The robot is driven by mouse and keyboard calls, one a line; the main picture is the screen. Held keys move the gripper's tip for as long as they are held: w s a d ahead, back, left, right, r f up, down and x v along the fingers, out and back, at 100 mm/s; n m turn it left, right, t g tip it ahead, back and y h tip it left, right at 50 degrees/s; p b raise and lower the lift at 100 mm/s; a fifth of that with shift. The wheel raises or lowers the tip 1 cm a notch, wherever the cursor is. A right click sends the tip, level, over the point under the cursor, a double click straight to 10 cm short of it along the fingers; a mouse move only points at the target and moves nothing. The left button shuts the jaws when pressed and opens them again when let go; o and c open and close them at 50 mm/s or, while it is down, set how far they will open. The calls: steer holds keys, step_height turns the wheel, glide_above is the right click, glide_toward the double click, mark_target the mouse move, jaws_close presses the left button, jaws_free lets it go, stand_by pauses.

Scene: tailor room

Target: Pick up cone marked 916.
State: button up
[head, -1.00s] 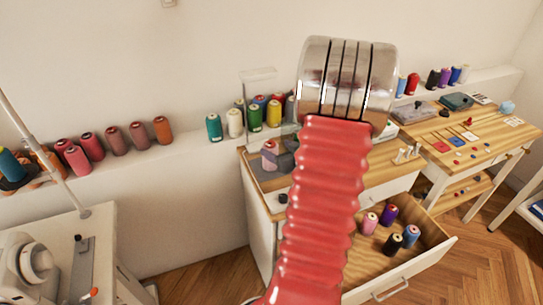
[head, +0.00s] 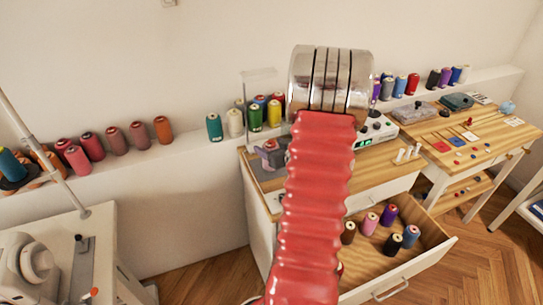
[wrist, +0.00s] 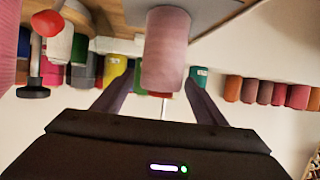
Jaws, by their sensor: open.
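A dusty pink thread cone (wrist: 166,48) stands close in front of my gripper (wrist: 156,78) in the wrist view, which appears upside down. It shows between the two dark fingers, which are apart. I cannot tell whether they touch it. No number is readable on any cone, so I cannot confirm which is 916. In the head view a small pinkish cone (head: 269,146) shows on the left end of the wooden cabinet top (head: 378,170), beside dark grey parts. My arm hides most of the gripper there.
Several coloured cones line the wall ledge (head: 190,138). An open drawer (head: 430,248) holds several cones below the cabinet top. A device with a green display (head: 372,133) and small white pegs (head: 408,153) stand on the top. A sewing machine (head: 35,268) is at left.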

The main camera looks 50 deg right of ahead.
stand_by(0.5)
steer(key=c, duration=1.3)
steer(key=shift+r, duration=0.15)
step_height(320, 180, up, 10)
steer(key=shift+f, duration=0.1)
stand_by(0.5)
